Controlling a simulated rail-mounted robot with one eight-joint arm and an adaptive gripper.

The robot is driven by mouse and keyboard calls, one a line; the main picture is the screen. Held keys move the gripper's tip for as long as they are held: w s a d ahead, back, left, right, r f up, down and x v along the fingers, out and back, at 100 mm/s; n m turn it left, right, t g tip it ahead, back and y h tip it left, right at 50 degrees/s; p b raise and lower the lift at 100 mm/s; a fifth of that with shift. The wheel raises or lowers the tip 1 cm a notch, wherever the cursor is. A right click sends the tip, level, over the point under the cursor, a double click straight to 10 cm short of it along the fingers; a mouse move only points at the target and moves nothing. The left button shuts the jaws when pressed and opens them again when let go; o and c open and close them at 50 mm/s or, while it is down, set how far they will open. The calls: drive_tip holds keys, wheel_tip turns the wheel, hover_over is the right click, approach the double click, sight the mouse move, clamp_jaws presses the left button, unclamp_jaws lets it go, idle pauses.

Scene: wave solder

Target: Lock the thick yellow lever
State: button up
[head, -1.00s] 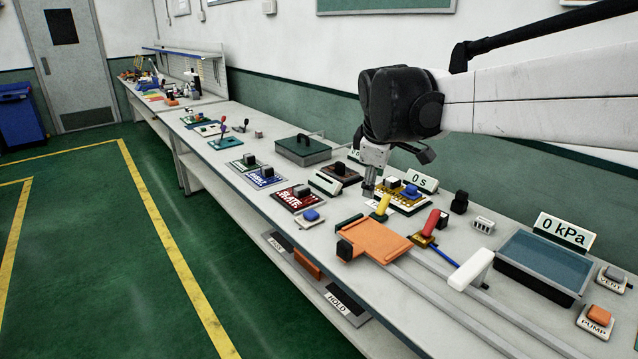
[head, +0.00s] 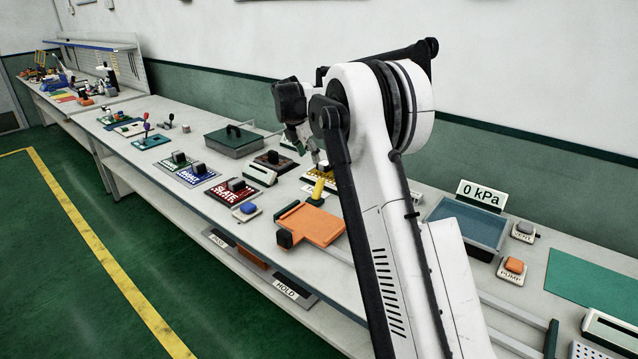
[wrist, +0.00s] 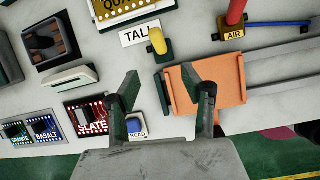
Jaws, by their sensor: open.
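The thick yellow lever (head: 318,189) stands up from a small dark base near the orange plate, partly beside my arm in the head view. In the wrist view the yellow lever (wrist: 158,41) is above and beyond my fingertips, by a white label that reads "TAL" with its end cut or hidden. My gripper (wrist: 160,78) is open and empty, its two fingers apart and pointing toward the lever side of the bench. The lever is outside the fingers, and I see no contact. In the head view my gripper is small and partly hidden by my arm.
The orange plate (wrist: 222,80) lies right of the lever, under my right finger. A red lever (wrist: 236,12) labelled AIR stands further right. The SLATE block (wrist: 93,118) and the blue READ button (wrist: 136,125) lie below left. Grey bench (wrist: 105,62) is bare between them.

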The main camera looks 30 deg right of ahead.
sight(319, 181)
drive_tip(key=shift+n, duration=0.6)
drive_tip(key=x, duration=1.1)
drive_tip(key=w+x, duration=0.1)
drive_tip(key=x, duration=0.5)
drive_tip(key=shift+d+r, duration=0.25)
drive_tip(key=shift+d, duration=0.15)
clamp_jaws()
